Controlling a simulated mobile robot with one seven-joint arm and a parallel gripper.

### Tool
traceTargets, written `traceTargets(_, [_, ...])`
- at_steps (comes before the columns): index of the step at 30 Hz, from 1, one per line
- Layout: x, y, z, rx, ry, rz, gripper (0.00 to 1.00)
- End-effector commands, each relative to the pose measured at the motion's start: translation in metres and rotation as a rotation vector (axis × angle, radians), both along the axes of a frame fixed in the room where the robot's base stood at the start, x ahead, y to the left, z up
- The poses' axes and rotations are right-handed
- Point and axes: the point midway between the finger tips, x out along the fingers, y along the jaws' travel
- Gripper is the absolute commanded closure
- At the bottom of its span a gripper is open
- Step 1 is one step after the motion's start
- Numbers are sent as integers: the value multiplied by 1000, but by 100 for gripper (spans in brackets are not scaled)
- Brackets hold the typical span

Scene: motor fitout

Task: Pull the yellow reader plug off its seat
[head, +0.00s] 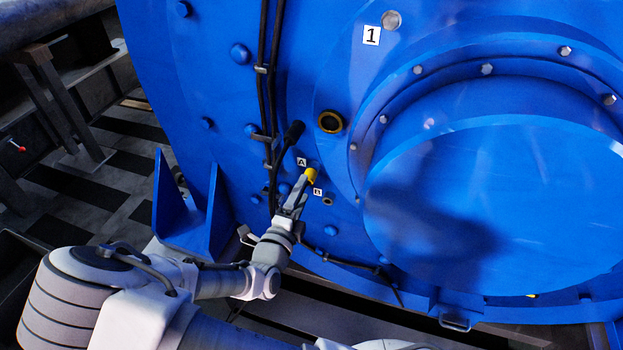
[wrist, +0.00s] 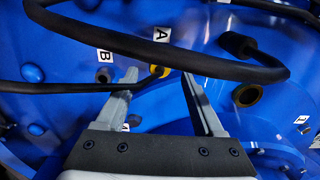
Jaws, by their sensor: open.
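The yellow reader plug (head: 311,174) sits on the blue motor face by labels A (head: 301,161) and B (head: 318,192). My gripper (head: 300,190) reaches up to it from below left. In the wrist view, a bit of the yellow plug (wrist: 156,71) shows between the fingertips, nearer the left one, with black cable over part of it. My gripper (wrist: 160,78) is open there, one finger on each side. I cannot tell whether either finger touches the plug or how deep the tips reach.
A black cable (wrist: 150,46) loops across the wrist view close to the fingertips. Its thick black end (head: 295,130) hangs above the plug in the head view. A yellow-rimmed round port (head: 330,122) is above right. A small port (head: 328,201) lies beside label B.

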Motion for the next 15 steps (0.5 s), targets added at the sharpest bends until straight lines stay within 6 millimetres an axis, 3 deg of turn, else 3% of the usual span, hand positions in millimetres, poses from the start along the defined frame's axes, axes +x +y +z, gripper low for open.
traceTargets(6, [27, -11, 2, -1, 1, -2, 30])
traceTargets(15, [42, -16, 0, -1, 1, -1, 30])
